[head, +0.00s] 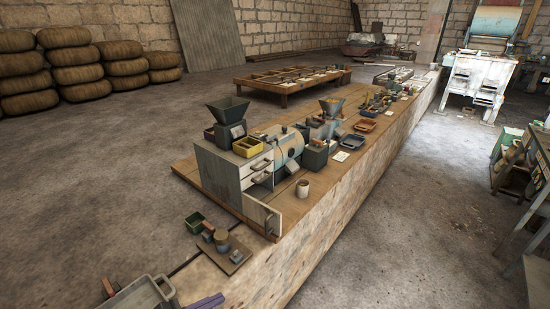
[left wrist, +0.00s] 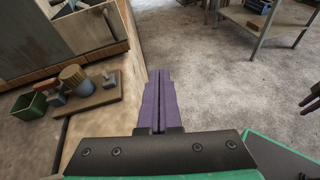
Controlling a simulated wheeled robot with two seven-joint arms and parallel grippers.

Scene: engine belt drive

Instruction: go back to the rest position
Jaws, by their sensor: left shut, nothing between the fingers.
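My left gripper (head: 208,301) shows as purple fingers at the bottom edge of the head view. In the left wrist view its two fingers (left wrist: 160,100) lie side by side, shut with nothing between them. They point forward past the edge of the long workbench (head: 335,205), with grey floor beyond the tips. My right gripper does not show in the head view.
A wooden board with small parts (head: 238,262) and a green bin (head: 195,223) lie left of my left gripper. A grey tray (head: 140,296) is nearer. A grey cabinet with an open door (head: 262,214) stands beyond. The floor right of the bench is largely clear.

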